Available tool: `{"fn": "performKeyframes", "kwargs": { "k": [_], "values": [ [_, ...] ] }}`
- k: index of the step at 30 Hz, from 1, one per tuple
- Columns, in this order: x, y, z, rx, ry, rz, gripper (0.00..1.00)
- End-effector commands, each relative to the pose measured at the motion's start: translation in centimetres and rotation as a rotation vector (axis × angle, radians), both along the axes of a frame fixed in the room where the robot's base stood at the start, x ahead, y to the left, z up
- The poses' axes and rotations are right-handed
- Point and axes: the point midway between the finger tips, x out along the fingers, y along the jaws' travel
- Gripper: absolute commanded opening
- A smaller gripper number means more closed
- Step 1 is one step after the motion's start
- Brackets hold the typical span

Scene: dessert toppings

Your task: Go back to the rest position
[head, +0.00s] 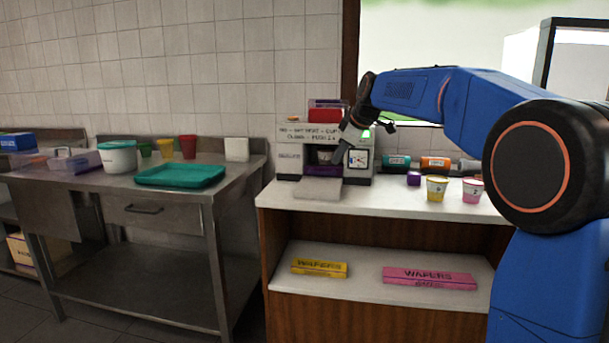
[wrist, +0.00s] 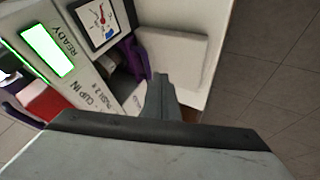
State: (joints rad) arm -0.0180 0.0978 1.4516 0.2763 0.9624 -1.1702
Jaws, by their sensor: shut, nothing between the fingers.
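My gripper (head: 345,142) is at the front of a white and grey machine (head: 296,133) on the right counter, close to its right side. In the wrist view, my gripper (wrist: 162,88) shows as dark fingers together, with nothing between them. The machine in the wrist view shows a lit green panel reading READY (wrist: 47,50) and a dial gauge (wrist: 100,20). A cup sits inside the machine's opening in the head view, partly hidden. The machine's flap (head: 318,188) lies lowered at its front. My blue arm reaches in from the right.
A yellow cup (head: 437,190) and a pink cup (head: 473,191) stand on the white counter (head: 400,201), with several canisters behind. Wafer boxes (head: 319,268) lie on the shelf below. A teal tray (head: 180,175) and white tub (head: 118,157) sit on the steel table at left.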

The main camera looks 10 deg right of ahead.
Motion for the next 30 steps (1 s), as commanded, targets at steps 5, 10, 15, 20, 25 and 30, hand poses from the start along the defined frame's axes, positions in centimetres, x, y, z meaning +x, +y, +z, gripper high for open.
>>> {"fn": "performKeyframes", "kwargs": {
  "k": [5, 10, 15, 20, 25, 30],
  "values": [
    [-6.4, -0.9, -0.8, 0.043, 0.05, -0.104, 0.0],
    [-13.1, -1.8, -2.6, 0.09, 0.106, -0.225, 0.0],
    [-19.8, -2.7, -4.9, 0.134, 0.155, -0.346, 0.0],
    [-26.0, -3.5, -7.8, 0.174, 0.199, -0.462, 0.0],
    [-32.5, -4.3, -11.4, 0.212, 0.238, -0.586, 0.0],
    [-38.9, -5.2, -15.5, 0.251, 0.273, -0.712, 0.0]
  ]
}}
